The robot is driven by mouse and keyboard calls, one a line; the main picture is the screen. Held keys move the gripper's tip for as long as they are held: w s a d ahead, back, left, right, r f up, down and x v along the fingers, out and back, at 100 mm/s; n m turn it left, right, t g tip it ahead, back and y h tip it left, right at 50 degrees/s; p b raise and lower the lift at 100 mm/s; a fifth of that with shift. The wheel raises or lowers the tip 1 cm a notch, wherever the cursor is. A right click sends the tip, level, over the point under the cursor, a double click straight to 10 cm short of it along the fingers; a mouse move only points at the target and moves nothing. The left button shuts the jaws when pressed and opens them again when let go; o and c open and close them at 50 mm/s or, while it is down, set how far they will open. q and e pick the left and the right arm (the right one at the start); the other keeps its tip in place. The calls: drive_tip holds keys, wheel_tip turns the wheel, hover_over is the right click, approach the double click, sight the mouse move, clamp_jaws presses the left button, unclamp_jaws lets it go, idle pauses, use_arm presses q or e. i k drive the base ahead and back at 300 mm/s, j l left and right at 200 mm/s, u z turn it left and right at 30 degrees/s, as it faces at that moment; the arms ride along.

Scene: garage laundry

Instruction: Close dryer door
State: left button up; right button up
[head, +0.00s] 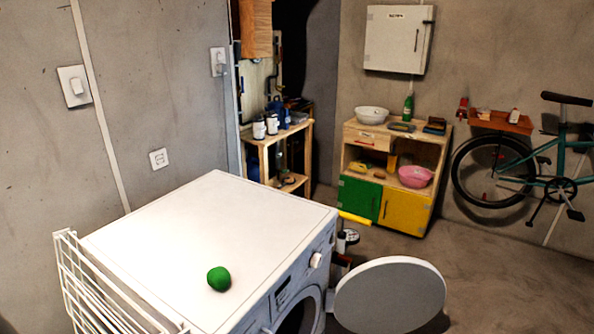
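The white dryer (200,235) stands at the lower middle in the head view, with its front panel facing right. Its round door (390,296) is swung open, out to the right of the machine. The dark door opening (298,318) shows partly at the bottom edge. A control knob (316,260) sits on the front panel above it. Neither of my grippers shows in this view.
A green ball-like object (219,279) lies on the dryer top. A white wire rack (85,285) stands at its left. A wooden cabinet (395,150) and a bicycle (535,172) are at the back. Floor (500,270) right of the door is clear.

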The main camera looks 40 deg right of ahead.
sight(392, 295)
drive_tip(key=l+u, duration=0.2)
drive_tip(key=l, duration=0.85)
drive_tip(key=k+l+u, duration=0.2)
drive_tip(key=l, duration=0.8)
drive_tip(key=l+u, duration=0.15)
drive_tip(key=l, duration=0.3)
drive_tip(key=k+l+u, duration=0.15)
drive_tip(key=l, duration=0.25)
drive_tip(key=k+l+u, duration=0.2)
drive_tip(key=l, duration=0.2)
drive_tip(key=l+u, duration=0.15)
drive_tip(key=l, duration=0.25)
drive_tip(key=k+l+u, duration=0.15)
drive_tip(key=l, duration=0.25)
drive_tip(key=k+l+u, duration=0.3)
drive_tip(key=k+l, duration=0.15)
drive_tip(key=l, duration=0.2)
drive_tip(key=k+l+u, duration=0.15)
drive_tip(key=l, duration=0.35)
drive_tip(key=k+l+u, duration=0.15)
drive_tip(key=l, duration=0.3)
drive_tip(key=k+l+u, duration=0.15)
drive_tip(key=l, duration=0.3)
drive_tip(key=k+l+u, duration=0.15)
drive_tip(key=k+l, duration=0.2)
drive_tip(key=k+l+u, duration=0.15)
drive_tip(key=l, duration=0.3)
drive_tip(key=k, duration=0.1)
